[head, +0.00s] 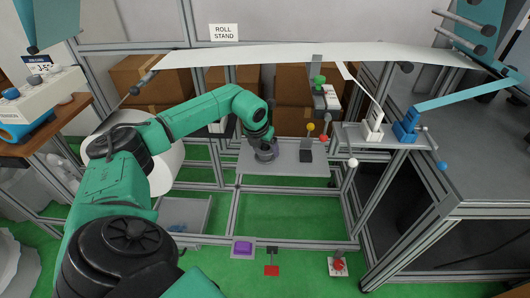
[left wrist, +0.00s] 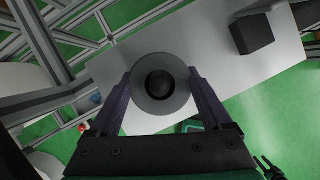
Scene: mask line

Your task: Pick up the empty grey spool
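The grey spool (left wrist: 179,101), round with a dark centre hole, is in the middle of the left wrist view. It also shows in the head view (head: 267,155), on the grey plate (head: 238,160) and partly covered by my gripper. My left gripper (left wrist: 160,76) points down with its two purple fingers on either side of the spool. The fingers lie very close to the spool's edges; I cannot tell whether they touch or grip it. In the head view my left gripper (head: 267,146) is at the plate's left part. My right gripper is not in view.
A dark block (left wrist: 252,34) stands on the plate right of the spool, with a yellow knob (head: 310,127) above it. A white sheet (head: 290,54) spans overhead behind my arm. Green floor lies in front, with a purple pad (head: 243,249).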

